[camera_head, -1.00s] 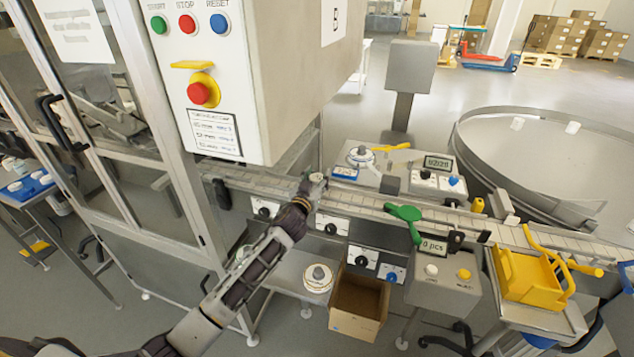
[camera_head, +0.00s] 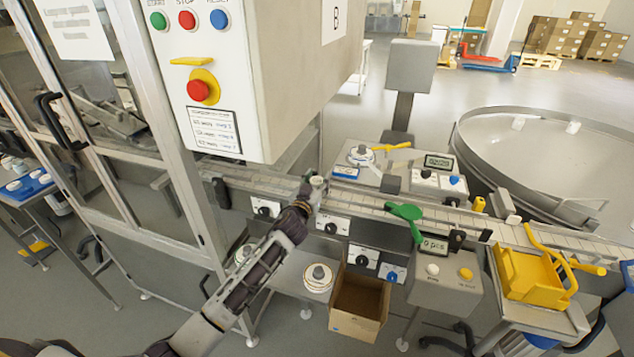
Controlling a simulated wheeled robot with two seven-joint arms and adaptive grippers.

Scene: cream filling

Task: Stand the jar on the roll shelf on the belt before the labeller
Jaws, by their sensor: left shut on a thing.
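My left gripper (camera_head: 313,190) is over the belt (camera_head: 350,201), left of the labeller. It is shut on a small white jar (camera_head: 318,181), whose pale top shows above the fingers. The jar looks upright at the belt; I cannot tell whether its base touches it. The labeller (camera_head: 362,156), with a label roll and yellow lever, stands behind the belt to the right. The roll shelf (camera_head: 290,272) is below the belt and carries a label roll (camera_head: 318,277). My right gripper is not in view.
An open cardboard box (camera_head: 358,300) stands below the belt. A green paddle (camera_head: 405,212) reaches over the belt to the right. A yellow bin (camera_head: 527,277) is at the right front. A control cabinet (camera_head: 212,110) overhangs the belt on the left.

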